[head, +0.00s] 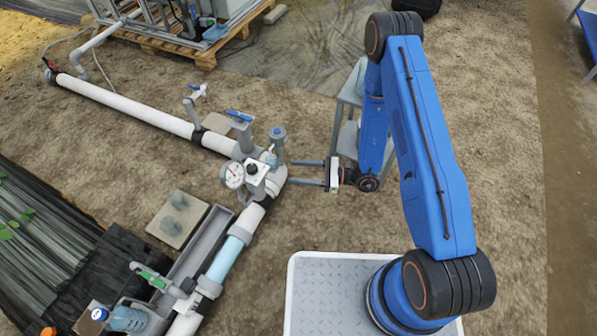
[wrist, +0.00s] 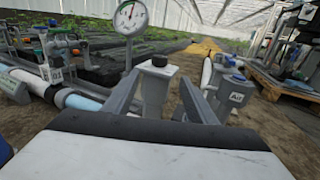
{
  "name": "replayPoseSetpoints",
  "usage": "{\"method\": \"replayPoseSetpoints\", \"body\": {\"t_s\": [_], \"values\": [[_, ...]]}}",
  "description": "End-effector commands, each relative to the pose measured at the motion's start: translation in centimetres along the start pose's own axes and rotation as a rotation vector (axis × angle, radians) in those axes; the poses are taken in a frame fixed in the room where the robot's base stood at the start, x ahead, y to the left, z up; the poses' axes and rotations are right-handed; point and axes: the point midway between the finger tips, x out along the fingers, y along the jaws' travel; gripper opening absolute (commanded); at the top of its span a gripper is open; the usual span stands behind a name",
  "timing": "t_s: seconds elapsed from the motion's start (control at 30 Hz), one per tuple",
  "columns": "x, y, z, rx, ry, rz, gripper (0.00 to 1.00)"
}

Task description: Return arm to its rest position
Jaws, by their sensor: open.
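My blue arm stands at the right in the head view, bent over and down, with my gripper (head: 293,171) reaching left toward the pipe fittings. The two grey fingers are parallel and apart, with nothing held between them. Their tips are close to a fitting with a square white top and dark knob (head: 256,170); I cannot tell whether they touch it. In the wrist view my open fingers (wrist: 160,95) flank a grey square-topped post with a dark knob (wrist: 157,63), which appears beyond or between them.
A round pressure gauge (head: 232,175) stands beside the fitting, and it also shows in the wrist view (wrist: 130,17). A blue-handled valve (head: 240,116) and a grey capped fitting (head: 277,135) stand close behind. A white pipe (head: 130,105) runs back left. A grey stand (head: 347,135) is behind my arm.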

Motion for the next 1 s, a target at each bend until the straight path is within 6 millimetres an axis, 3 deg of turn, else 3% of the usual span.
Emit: {"method": "replayPoseSetpoints", "body": {"t_s": [0.4, 0.53, 1.0], "values": [[0.0, 0.0, 0.1, -0.001, 0.0, 0.001, 0.52], [0.0, -0.1, 1.1, -0.017, -0.004, 0.02, 0.52], [-1.1, 1.6, 13.2, -0.22, 0.002, 0.268, 0.52]]}}
